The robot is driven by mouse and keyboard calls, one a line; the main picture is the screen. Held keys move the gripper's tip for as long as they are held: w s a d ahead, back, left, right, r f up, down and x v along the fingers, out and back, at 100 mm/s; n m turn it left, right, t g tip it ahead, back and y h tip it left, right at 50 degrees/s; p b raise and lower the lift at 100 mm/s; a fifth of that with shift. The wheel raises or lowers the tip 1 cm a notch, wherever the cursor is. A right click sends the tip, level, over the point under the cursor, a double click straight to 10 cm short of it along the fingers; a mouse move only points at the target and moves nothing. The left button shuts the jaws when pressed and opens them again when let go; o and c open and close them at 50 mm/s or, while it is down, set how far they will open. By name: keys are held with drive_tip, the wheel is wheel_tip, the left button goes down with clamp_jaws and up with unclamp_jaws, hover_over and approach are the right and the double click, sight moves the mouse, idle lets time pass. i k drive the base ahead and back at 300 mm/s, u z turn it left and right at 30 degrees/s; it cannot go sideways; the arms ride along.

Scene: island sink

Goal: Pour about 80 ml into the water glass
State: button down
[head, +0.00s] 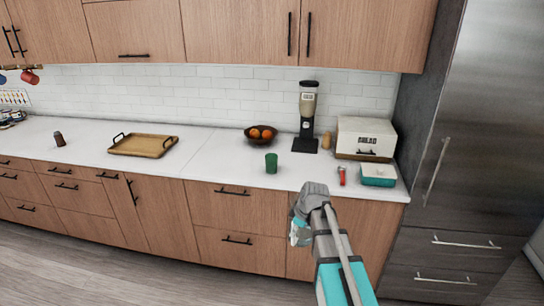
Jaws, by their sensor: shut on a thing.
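A green tumbler (271,163), the only drinking vessel on the counter that could be the water glass, stands upright near the front edge. Its inside is too small to read. My gripper (299,230) is in front of the counter's edge, below and to the right of the tumbler and apart from it. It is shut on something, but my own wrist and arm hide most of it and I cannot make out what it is. No pouring stream shows.
A fruit bowl (261,135), coffee grinder (307,110), bread box (366,138), red-handled item (342,176) and teal butter dish (378,175) stand around the tumbler. A wooden tray (143,145) and small shaker (59,138) lie left. The counter (215,158) left of the tumbler is clear.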

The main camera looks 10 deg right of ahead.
sight(271, 164)
drive_tip(key=i, duration=0.9)
